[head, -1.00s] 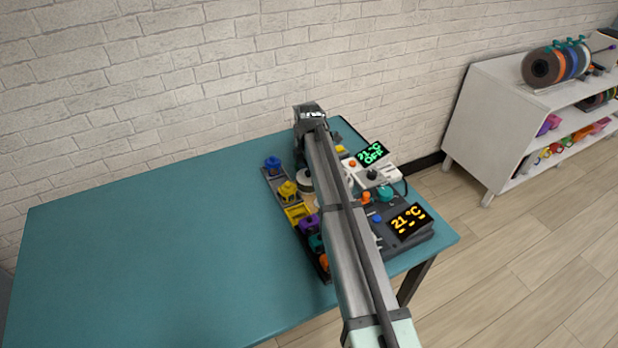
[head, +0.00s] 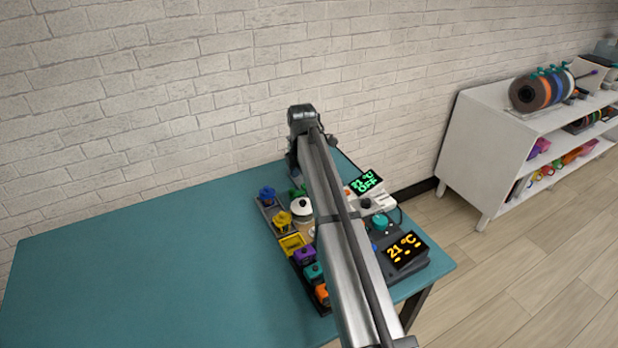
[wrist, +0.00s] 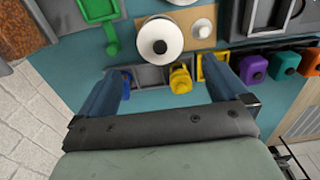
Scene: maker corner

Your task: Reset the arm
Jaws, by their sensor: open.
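My arm reaches across the right part of the teal table (head: 150,270) in the head view. My gripper's fingers are mostly hidden there behind the wrist and arm. In the wrist view my gripper (wrist: 162,88) is open, with its two blue-grey fingers wide apart. Nothing is held between them. Beyond the fingers lie a grey tray with a yellow piece (wrist: 181,79) and a blue piece (wrist: 127,82), and a white round item (wrist: 160,42). My gripper appears to hang above them, apart from them.
A row of purple (head: 304,254), teal (head: 314,272) and orange (head: 322,293) pieces stands beside the arm. Two displays, green (head: 366,182) and orange (head: 405,249), are to its right. A brick wall (head: 150,110) rises behind. The table's left is clear; white shelves (head: 480,160) stand right.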

